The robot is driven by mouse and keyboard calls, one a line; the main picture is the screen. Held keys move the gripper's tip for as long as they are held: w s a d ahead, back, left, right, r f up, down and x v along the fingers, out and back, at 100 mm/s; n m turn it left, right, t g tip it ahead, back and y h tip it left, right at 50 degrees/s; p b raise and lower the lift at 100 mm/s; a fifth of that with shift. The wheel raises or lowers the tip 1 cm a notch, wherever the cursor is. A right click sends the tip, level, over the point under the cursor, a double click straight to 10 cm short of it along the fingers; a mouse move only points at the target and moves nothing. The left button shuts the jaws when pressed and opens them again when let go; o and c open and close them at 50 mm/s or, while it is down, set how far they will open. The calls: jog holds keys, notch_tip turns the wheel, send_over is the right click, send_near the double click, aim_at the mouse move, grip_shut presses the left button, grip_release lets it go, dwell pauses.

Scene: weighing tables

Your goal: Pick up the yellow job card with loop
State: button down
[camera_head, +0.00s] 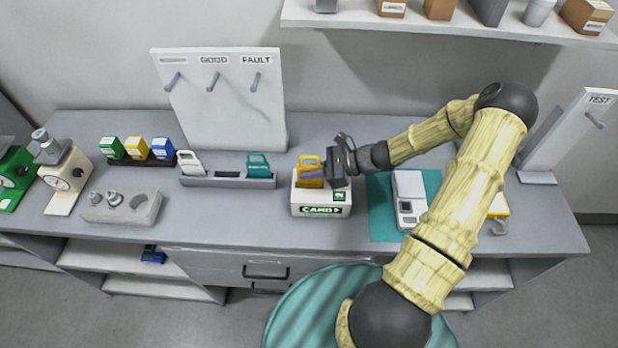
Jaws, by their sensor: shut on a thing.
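The yellow job card (309,163) with its loop at the top stands upright at the white box marked CARD (321,210). Its lower part is inside or just behind the box's top edge; I cannot tell which. My gripper (325,171) reaches in from the right and is shut on the yellow card. A purple-grey patch across the card's front hides part of it.
A grey rack (228,182) to the left holds a white card (189,162) and a teal card (258,164). A hook board (220,110) stands behind. A white device (410,197) lies on a teal mat (380,215) to the right, close under my arm.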

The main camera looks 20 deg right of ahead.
aim_at(310, 156)
notch_tip(310, 156, up, 7)
jog(key=shift+r+b, duration=0.1)
jog(key=shift+b, duration=0.6)
dwell(0.8)
